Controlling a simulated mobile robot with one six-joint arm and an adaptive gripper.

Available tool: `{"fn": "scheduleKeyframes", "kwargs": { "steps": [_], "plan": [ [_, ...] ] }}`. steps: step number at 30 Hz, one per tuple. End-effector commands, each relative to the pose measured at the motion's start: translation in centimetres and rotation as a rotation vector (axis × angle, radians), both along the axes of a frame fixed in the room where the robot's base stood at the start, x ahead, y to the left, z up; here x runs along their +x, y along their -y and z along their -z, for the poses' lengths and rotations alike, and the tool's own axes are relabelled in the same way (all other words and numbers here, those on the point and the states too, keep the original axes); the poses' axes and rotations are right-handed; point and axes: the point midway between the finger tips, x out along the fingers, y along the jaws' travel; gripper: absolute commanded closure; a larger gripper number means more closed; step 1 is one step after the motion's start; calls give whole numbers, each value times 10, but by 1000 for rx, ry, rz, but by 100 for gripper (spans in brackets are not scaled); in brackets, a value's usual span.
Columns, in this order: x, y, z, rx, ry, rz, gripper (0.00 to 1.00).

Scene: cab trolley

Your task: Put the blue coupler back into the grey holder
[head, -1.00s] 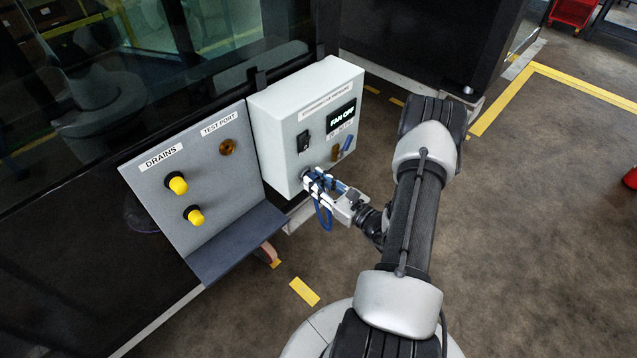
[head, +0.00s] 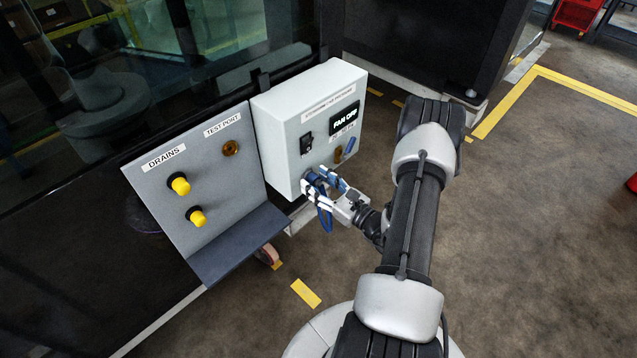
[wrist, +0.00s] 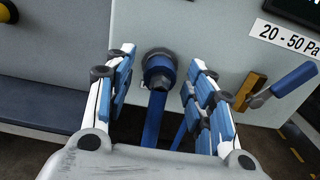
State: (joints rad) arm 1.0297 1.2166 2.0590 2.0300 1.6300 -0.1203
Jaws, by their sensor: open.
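The blue coupler (wrist: 160,74) sits at a dark grey round holder (wrist: 157,55) on the front of the light grey control box, with its blue hose (wrist: 153,120) hanging down. It looks in line with the holder; how deep it sits I cannot tell. My gripper (wrist: 162,60) is open, one finger on each side of the coupler, with visible gaps between the fingers and the coupler. In the head view my gripper (head: 314,181) is at the lower left of the box front, with the blue hose loop (head: 325,218) below it; the fingers partly hide the coupler.
The control box (head: 281,130) carries a black switch (head: 306,143), a display reading FAN OFF (head: 345,119) and a blue-handled valve (wrist: 290,80). A drains panel (head: 220,180) with two yellow knobs and a projecting shelf (head: 235,248) stands to the left.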

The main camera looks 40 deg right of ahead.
Motion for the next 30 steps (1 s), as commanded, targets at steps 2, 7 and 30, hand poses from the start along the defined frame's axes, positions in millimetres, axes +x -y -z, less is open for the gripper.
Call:
{"fn": "scheduleKeyframes", "kwargs": {
  "steps": [2,7,30],
  "plan": [
    [-1,0,0,1,-1,0,50],
    [-17,3,1,1,-2,5,50],
    [-120,9,0,1,0,-1,50]
  ]
}}
